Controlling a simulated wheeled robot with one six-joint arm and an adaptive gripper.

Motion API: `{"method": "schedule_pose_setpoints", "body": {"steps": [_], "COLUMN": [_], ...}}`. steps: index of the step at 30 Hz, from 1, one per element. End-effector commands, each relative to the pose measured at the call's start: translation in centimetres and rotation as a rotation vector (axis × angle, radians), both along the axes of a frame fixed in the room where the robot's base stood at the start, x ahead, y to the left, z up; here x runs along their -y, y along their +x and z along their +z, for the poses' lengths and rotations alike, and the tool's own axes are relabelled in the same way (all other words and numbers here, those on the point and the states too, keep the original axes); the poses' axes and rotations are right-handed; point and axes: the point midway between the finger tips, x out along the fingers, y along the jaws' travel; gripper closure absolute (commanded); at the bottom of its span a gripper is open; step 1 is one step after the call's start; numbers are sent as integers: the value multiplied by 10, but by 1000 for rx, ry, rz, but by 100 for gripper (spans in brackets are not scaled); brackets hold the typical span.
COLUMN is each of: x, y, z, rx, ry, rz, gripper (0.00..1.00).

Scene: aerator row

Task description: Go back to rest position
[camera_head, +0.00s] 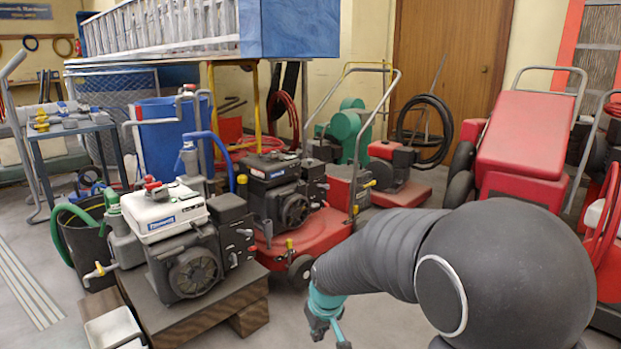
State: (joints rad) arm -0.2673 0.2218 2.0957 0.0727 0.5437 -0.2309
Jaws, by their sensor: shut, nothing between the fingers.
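My arm reaches in from the lower right as a thick dark grey sleeve with a round joint. My gripper (328,325) is the teal end below the sleeve, low in the middle of the view. It is shut and empty, pointing down, with its tips close to the bottom edge of the picture. It hangs over open floor, to the right of a wooden stand (195,318) and apart from it in the picture. No rest position is marked in view.
A white and grey engine (168,232) sits on the wooden stand. A red mower-like machine (330,232) stands behind my gripper, and a large red machine (525,145) at the right behind my arm. Grey floor (285,325) is clear around the gripper.

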Motion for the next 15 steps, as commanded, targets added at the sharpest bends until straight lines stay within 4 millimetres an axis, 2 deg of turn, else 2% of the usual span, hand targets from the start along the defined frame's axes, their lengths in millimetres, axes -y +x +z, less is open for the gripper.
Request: {"method": "schedule_pose_setpoints", "body": {"steps": [1, 3, 15], "x": [12, 26, 91], "y": [-18, -42, -167], "z": [20, 37, 120], "rx": [-18, -48, -99], "ry": [1, 0, -4], "rz": [-37, -88, -298], "gripper": [100, 100, 100]}}
